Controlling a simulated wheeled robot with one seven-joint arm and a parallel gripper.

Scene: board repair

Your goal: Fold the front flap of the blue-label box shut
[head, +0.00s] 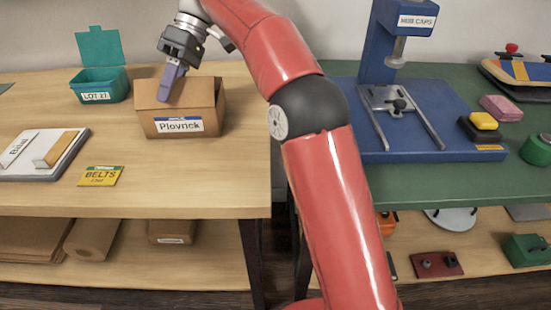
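The cardboard box with the blue-edged "Plovrick" label (179,125) stands upright on the left wooden table, its labelled front facing me. Raised cardboard shows at its back and right side. I cannot clearly tell the front flap from the front wall and top. My gripper (164,98) comes down from above over the left part of the box, its purple fingers pointing down and left. The fingertips overlap the box's upper front in the picture; contact is unclear. The fingers show as one piece from this side, so the gap between them is hidden.
An open teal "LOT 27" box (100,83) stands behind left. A clipboard-like board (20,165) and yellow "BELTS" card (101,176) lie in front left. My red arm crosses the middle. A blue press (385,65) stands on the green table (440,190) at right.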

